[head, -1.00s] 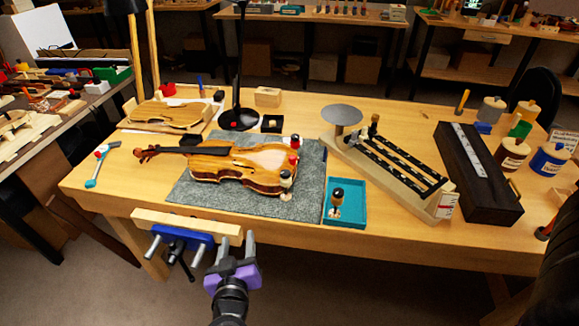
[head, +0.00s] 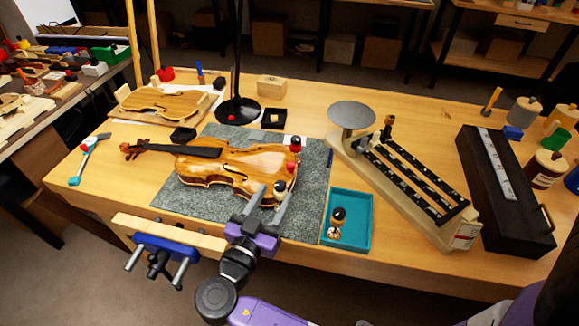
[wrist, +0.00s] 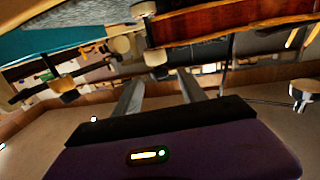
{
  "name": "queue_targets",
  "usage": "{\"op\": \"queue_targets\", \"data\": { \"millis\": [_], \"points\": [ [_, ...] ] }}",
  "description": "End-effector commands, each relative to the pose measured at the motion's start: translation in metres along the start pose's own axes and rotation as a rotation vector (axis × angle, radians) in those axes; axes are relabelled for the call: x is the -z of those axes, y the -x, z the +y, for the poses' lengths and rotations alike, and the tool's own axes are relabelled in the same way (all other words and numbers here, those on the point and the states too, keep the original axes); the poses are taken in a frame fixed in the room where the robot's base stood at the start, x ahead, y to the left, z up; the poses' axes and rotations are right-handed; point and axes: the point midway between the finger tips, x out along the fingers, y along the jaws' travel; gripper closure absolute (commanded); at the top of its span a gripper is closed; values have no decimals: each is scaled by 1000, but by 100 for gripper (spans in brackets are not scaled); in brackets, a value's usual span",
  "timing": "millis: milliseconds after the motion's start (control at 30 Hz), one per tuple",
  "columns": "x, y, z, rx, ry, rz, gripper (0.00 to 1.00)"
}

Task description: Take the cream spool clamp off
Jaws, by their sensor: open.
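The violin (head: 225,170) lies on the grey mat (head: 175,200), its scroll to the left. A cream spool clamp (head: 279,187) with a dark top sits on the near right edge of its body. Its pale discs (wrist: 155,57) show at the violin's edge in the wrist view. My gripper (head: 270,195) is open and empty, its fingers pointing at this clamp from the front. In the wrist view the clamp appears just beyond the fingertips (wrist: 160,84), apart from them. In the head view the fingers partly hide the clamp's lower part.
A teal tray (head: 365,232) with another dark-topped clamp (head: 337,216) stands to the right. A blue vise (head: 165,246) with a wooden jaw projects from the front edge. A long pale stand with black rails (head: 440,235) lies further right.

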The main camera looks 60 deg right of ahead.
Motion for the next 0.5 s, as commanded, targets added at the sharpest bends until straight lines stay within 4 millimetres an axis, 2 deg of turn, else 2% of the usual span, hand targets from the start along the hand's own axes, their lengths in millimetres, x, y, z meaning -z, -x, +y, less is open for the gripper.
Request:
{"op": "queue_targets", "data": {
  "millis": [400,500],
  "points": [
    [2,-58,1,-4,0,-1,51],
    [1,-68,0,-2,0,-1,51]
  ]
}}
